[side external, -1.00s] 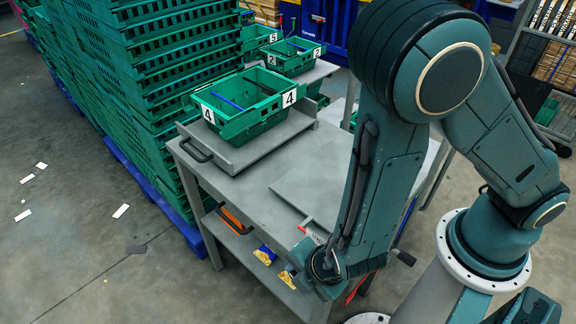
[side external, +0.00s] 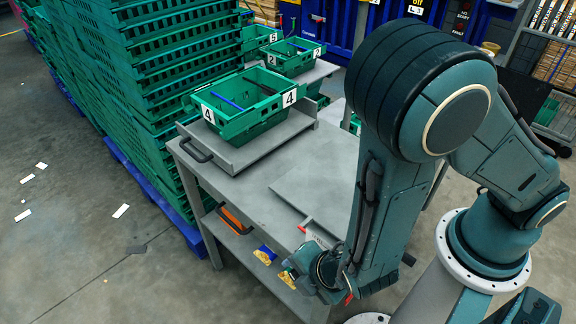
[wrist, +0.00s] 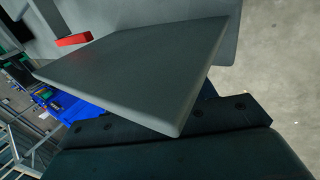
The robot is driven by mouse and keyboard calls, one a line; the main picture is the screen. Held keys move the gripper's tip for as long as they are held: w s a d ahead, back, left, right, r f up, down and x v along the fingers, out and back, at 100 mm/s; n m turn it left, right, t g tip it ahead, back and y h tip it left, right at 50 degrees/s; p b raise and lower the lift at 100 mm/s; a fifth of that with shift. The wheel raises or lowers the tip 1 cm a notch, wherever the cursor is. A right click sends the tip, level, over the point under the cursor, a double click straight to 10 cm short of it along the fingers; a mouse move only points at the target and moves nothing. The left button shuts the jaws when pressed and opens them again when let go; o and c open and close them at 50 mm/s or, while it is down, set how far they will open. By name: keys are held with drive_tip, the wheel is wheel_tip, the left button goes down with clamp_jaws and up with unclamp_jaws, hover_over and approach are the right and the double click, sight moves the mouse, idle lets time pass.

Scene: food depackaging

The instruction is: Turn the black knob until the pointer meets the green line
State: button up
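I cannot make out the black knob, its pointer or the green line in either view. A dark panel with small lettering, including "Off", "START" and "FAULT" (side external: 462,15), shows at the top right of the side view, far behind my arm. My gripper (side external: 298,270) is at the front edge of the grey table, low and partly hidden by my own arm. Its fingers are too small to read there. The wrist view shows a dark bolted body along the bottom but no clear fingertips.
A grey table (side external: 240,188) carries a green crate (side external: 240,128) labelled 4 and a flat grey board (side external: 312,190). The board (wrist: 150,65) fills the middle of the wrist view, beside a red piece (wrist: 73,40). Stacked green crates (side external: 140,90) stand left. Yellow-blue packs (side external: 265,255) lie on the lower shelf.

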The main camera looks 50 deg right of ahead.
drive_tip(key=shift+r, duration=0.2)
wheel_tip(320, 180, up, 20)
drive_tip(key=shift+f, duration=0.2)
idle(1.5)
idle(0.3)
drive_tip(key=a+f+g+h, duration=0.4)
drive_tip(key=a+f+g, duration=0.2)
drive_tip(key=f, duration=0.1)
drive_tip(key=shift+w+f+h, duration=0.2)
drive_tip(key=shift+w+h, duration=0.1)
drive_tip(key=shift+w, duration=0.15)
drive_tip(key=shift+f, duration=0.1)
drive_tip(key=x, duration=1.3)
drive_tip(key=shift+d+f, duration=0.1)
drive_tip(key=shift+f, duration=0.2)
drive_tip(key=shift+c, duration=0.4)
